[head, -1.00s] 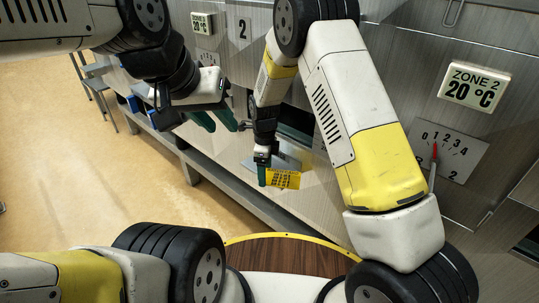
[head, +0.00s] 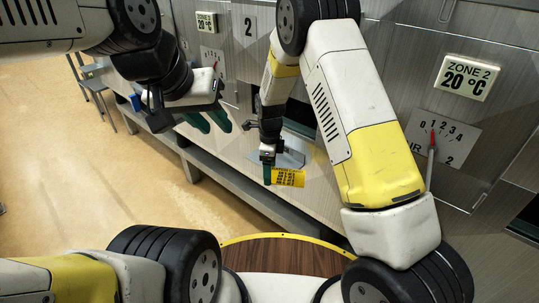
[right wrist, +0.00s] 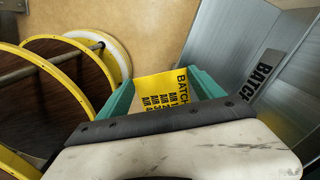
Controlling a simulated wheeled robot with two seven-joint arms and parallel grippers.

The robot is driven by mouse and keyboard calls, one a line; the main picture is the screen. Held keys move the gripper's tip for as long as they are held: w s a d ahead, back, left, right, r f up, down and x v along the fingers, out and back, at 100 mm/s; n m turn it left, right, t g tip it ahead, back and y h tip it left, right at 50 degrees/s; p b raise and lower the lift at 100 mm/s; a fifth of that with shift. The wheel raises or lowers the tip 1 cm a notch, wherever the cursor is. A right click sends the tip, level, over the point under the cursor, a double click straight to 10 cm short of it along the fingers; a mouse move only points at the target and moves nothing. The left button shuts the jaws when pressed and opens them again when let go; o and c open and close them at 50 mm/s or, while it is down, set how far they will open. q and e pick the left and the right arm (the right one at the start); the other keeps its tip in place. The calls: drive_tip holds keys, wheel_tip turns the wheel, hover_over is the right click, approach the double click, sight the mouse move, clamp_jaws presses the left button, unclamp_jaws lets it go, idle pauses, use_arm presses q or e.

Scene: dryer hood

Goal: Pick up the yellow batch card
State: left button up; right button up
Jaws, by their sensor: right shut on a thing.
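The yellow batch card (head: 289,178) has black print and hangs out from my right gripper (head: 268,174) in the middle of the head view. In the right wrist view the card (right wrist: 165,92) sits between the two green fingers of the right gripper (right wrist: 163,97), which is shut on it. The card is clear of the grey shelf. My left gripper (head: 208,122) is at the upper left of the head view, with its green fingers apart and nothing seen between them.
A grey metal plate (head: 290,158) lies on the shelf behind the right gripper. The panel carries a "ZONE 2 20 °C" display (head: 469,78) and a dial with a red pointer (head: 437,138). Open floor (head: 90,190) lies to the left.

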drive_tip(key=o, duration=1.4)
wheel_tip(320, 180, up, 8)
drive_tip(key=shift+f, duration=0.1)
approach(288, 177)
drive_tip(key=shift+w+f, duration=0.1)
drive_tip(key=shift+f, duration=3.55)
